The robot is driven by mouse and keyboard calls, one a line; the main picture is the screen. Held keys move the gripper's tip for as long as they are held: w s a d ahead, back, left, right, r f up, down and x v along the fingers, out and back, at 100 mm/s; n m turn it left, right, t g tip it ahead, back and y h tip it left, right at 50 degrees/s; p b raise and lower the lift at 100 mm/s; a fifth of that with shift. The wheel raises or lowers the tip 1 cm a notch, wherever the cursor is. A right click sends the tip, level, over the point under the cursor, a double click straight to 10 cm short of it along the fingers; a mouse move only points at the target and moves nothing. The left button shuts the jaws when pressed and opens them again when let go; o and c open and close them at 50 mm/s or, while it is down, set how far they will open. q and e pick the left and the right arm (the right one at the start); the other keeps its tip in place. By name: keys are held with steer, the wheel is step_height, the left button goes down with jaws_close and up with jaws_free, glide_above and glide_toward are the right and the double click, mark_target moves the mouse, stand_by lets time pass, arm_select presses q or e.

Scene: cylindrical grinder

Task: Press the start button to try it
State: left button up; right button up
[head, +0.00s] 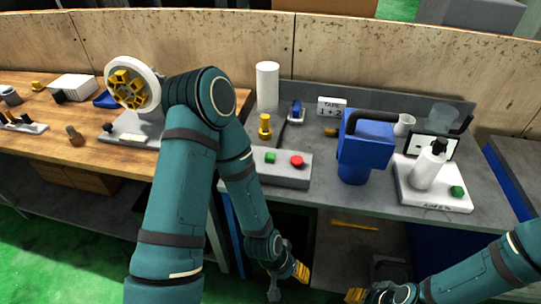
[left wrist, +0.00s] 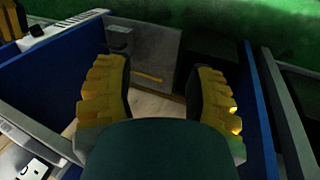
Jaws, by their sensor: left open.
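A grey control box (head: 280,170) on the grey bench carries a green button (head: 270,157) on its left and a red button (head: 296,160) on its right. Another green button (head: 457,191) sits on a white base (head: 425,198) at the right, beside a white bottle. My left gripper (head: 288,281) hangs below and in front of the bench's front edge, apart from both green buttons. In the left wrist view its yellow fingers (left wrist: 158,64) are spread with nothing between them. My right gripper (head: 362,296) is at the bottom edge, mostly cut off; its opening is unclear.
A blue machine (head: 365,148) stands between the control box and the white base. A yellow-topped post (head: 264,126) and a white cylinder (head: 267,86) stand behind the box. A wooden bench (head: 60,115) is at the left. Below the grey bench is an open space.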

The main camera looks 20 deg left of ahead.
arm_select(q)
jaws_close()
stand_by(1.1)
